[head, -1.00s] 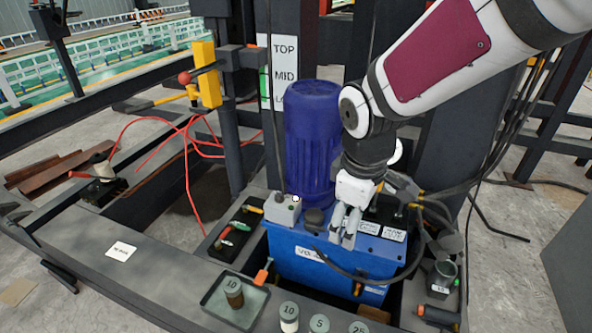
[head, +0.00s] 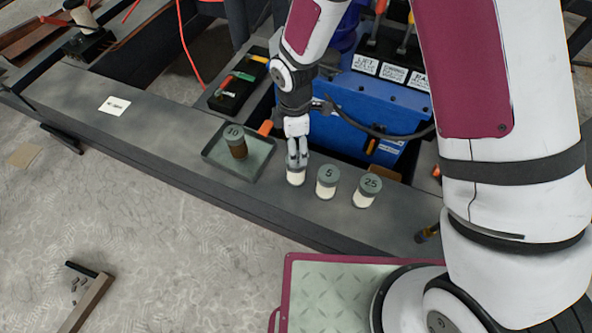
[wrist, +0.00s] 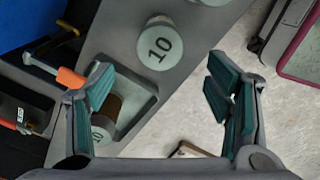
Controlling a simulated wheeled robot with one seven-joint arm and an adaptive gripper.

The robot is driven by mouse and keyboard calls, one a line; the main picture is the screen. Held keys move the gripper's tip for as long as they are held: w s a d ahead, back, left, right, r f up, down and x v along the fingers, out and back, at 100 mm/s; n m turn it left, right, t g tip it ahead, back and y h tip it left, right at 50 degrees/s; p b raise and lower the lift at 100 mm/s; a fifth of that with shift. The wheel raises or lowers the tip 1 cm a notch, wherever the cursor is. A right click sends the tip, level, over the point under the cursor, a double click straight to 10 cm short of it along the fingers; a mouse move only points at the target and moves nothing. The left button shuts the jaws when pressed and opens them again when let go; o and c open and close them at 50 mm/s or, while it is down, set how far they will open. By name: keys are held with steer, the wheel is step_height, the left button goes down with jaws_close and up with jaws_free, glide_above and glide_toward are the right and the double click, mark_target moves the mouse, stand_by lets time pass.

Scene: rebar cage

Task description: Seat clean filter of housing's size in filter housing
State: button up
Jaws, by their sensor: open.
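My gripper (head: 297,160) is open and empty, pointing down just above this filter. In the wrist view, the cap lies ahead of the spread fingers (wrist: 160,88), with no contact visible. A brown, dirty filter marked 10 (head: 237,144) stands in a shallow tray (head: 262,160). I cannot make out the filter housing now.
An orange-handled tool (head: 265,128) lies by the tray, and a dark tool tray (head: 236,88) is behind it. The blue power unit (head: 370,125) stands behind the filters. A white label card (head: 114,105) lies on the beam, which is otherwise clear at left.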

mark_target(296, 169)
step_height(296, 169, down, 4)
steer(key=shift+r+b, duration=0.25)
steer(key=shift+b, duration=0.25)
steer(key=shift+d+f+b, duration=0.15)
steer(key=shift+f+b, duration=0.65)
steer(key=shift+f, duration=0.55)
steer(key=shift+d+f+b, duration=0.1)
steer(key=shift+f+b, duration=0.65)
steer(key=shift+f, duration=0.6)
steer(key=shift+c, duration=0.2)
steer(key=c, duration=1.3)
